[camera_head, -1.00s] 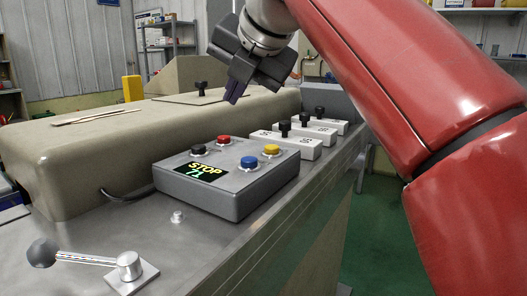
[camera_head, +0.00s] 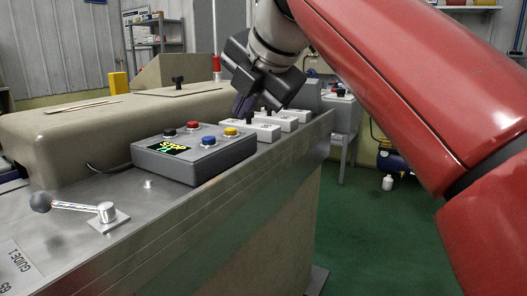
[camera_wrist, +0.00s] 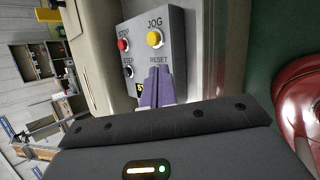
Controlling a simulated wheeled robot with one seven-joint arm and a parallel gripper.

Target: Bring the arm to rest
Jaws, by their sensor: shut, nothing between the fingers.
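My gripper (camera_head: 243,106) hangs from my red arm above the machine's ledge, behind the control box and near the white blocks. Its purple fingertips are shut with nothing between them. In the wrist view the fingers (camera_wrist: 156,86) are together and cover part of the control box face, near the RESET label. The control box (camera_head: 190,172) is grey with red, black, yellow and blue buttons and a small dark display with lit text. In the wrist view the box (camera_wrist: 175,50) shows labels reading STOP, JOG and RESET. I cannot tell how high the fingers are above the box.
A lever with a dark knob (camera_head: 40,202) stands on the ledge at front left. White blocks with black knobs (camera_head: 262,131) lie behind the control box. A beige machine cover (camera_head: 70,140) fills the left. Green floor (camera_head: 350,240) is open on the right.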

